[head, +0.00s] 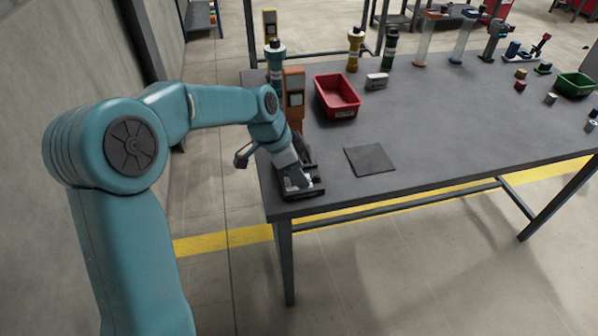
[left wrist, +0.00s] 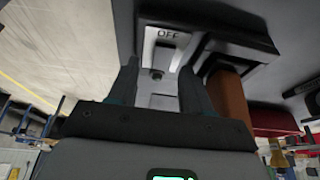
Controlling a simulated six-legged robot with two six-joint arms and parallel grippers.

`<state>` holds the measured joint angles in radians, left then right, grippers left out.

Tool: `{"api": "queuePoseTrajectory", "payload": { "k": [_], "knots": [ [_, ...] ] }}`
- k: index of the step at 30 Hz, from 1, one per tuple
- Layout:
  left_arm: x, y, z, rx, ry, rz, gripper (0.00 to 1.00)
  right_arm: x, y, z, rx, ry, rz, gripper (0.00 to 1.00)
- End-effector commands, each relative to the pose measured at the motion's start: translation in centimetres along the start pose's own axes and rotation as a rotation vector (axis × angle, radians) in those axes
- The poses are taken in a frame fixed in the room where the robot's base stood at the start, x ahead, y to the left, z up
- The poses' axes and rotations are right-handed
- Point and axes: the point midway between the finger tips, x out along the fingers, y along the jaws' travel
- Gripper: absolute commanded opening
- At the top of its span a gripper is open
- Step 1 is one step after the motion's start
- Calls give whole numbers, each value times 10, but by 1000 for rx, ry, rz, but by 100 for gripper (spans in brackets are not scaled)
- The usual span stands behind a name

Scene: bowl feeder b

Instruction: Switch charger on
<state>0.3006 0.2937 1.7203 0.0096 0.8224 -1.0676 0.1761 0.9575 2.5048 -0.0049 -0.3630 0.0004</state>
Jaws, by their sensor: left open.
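The charger (head: 316,190) is a dark unit at the near left corner of the table, partly hidden by my left gripper (head: 297,184). In the left wrist view, a pale panel (left wrist: 158,42) on it reads "OFF", with a small dark knob or switch part (left wrist: 157,74) below the word. My left gripper (left wrist: 158,70) is open, its two fingers pointing at the panel on either side of that part. I cannot tell whether they touch it. My right gripper is in neither view.
A red bin (head: 337,96), a small grey box (head: 377,81) and a flat dark mat (head: 370,159) are on the table (head: 450,130). The table's front middle is clear.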

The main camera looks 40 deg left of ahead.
Motion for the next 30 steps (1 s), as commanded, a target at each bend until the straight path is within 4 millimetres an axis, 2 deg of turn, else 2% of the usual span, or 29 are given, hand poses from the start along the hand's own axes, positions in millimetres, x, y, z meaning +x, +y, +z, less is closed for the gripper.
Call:
{"api": "queuePoseTrajectory", "payload": {
  "k": [10, 11, 15, 20, 27, 30],
  "knots": [
    [7, -1, -1, 0, 1, -1, 49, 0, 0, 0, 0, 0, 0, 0],
    [6, -1, -1, 0, 1, -1, 46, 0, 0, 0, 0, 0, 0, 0],
    [6, -1, -1, 0, 1, -1, 0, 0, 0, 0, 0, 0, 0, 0],
    [5, -1, -2, 0, -6, 0, 0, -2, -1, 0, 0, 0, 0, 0],
    [2, 0, -10, 3, -152, 7, 0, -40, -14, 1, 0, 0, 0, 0],
    [5, 0, -10, 4, -219, 6, 0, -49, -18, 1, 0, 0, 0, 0]
  ]
}}
